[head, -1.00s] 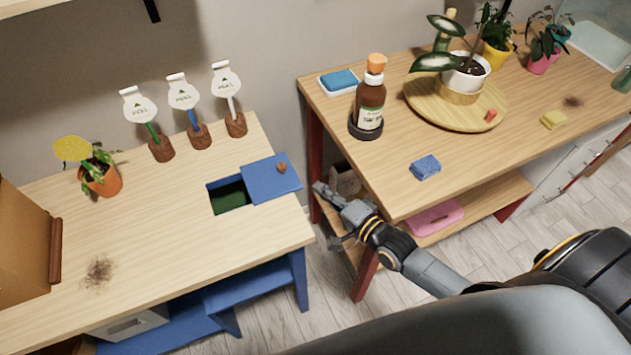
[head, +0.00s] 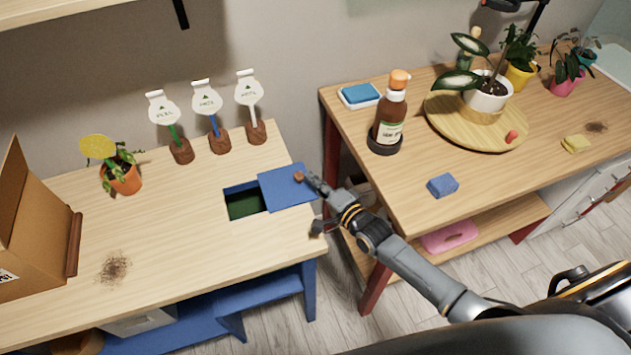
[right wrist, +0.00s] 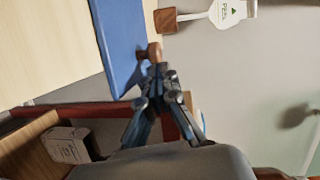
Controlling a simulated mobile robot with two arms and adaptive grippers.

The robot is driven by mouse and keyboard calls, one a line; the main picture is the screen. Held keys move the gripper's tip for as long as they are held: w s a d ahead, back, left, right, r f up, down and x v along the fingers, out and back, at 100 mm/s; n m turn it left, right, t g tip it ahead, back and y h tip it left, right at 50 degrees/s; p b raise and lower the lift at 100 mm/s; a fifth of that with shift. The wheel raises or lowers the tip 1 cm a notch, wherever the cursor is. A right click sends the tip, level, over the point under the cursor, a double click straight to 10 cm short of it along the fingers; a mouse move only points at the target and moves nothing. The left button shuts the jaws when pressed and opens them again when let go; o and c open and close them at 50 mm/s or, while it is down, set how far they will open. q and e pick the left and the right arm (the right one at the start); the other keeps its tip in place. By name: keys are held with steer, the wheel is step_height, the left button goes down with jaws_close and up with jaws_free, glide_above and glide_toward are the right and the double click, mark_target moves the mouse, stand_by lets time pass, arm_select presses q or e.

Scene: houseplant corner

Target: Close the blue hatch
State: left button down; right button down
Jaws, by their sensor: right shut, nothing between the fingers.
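The blue hatch (head: 284,192) is a flat panel on the left wooden worktop (head: 190,240). It lies to the right of a rectangular opening (head: 245,203) with a dark green inside, which is largely uncovered. A small brown knob (head: 299,176) stands on the hatch near its far right part. My right gripper (head: 309,180) is shut and empty, its tips at the right side of the knob. In the right wrist view, the fingertips (right wrist: 158,72) are close beside the knob (right wrist: 152,51) over the hatch (right wrist: 122,40); I cannot tell whether they touch. My left gripper is not in view.
Three feed markers (head: 213,120) on brown bases and a potted plant (head: 122,178) stand behind the opening. A cardboard box (head: 35,235) is at the left. The right table (head: 400,190) holds a brown bottle (head: 388,125) and a blue sponge (head: 442,185).

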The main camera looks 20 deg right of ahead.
mark_target(270, 202)
steer(key=a, duration=0.6)
steer(key=a+p, duration=0.1)
steer(key=a, duration=0.5)
steer(key=shift+s+r, duration=0.1)
steer(key=shift+s, duration=0.1)
steer(key=shift+d, duration=0.1)
steer(key=shift+s, duration=0.15)
